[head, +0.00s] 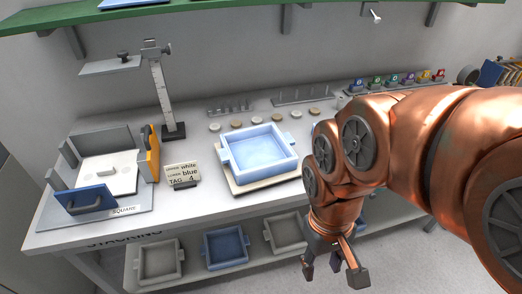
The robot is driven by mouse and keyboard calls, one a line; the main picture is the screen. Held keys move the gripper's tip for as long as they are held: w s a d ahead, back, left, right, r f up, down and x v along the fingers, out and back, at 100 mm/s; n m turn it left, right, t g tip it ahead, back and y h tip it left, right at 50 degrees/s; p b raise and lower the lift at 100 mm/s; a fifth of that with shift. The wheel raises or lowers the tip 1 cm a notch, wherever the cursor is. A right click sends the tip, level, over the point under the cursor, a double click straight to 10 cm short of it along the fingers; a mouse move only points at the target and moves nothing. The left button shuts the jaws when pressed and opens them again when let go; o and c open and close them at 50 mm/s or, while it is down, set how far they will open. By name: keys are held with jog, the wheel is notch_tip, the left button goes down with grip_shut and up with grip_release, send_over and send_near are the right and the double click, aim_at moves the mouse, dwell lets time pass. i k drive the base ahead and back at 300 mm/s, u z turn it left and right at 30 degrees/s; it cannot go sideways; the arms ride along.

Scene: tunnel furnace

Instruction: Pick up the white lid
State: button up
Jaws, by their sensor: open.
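A white square lid (122,181) with a small raised handle lies flat in a grey fixture marked SQUARE (137,208), at the left end of the bench. A blue block with a dark handle stands at its front left and an orange block at its right. My gripper (334,274) points down with its fingers apart and empty. It is in front of the bench, at the lower right of the picture, well away from the lid.
A light blue tray (234,164) sits on a pale base mid-bench. A card (181,176) reading "white", "blue" and "TAG 4" stands between fixture and tray. A height gauge (164,100) stands behind. Several trays (226,247) rest on the lower shelf. A green shelf (120,10) hangs above.

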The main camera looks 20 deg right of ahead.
aim_at(119, 171)
jog(key=u, duration=0.45)
jog(key=k, duration=0.55)
jog(key=u, duration=1.35)
jog(key=i, duration=1.45)
jog(key=u, duration=0.05)
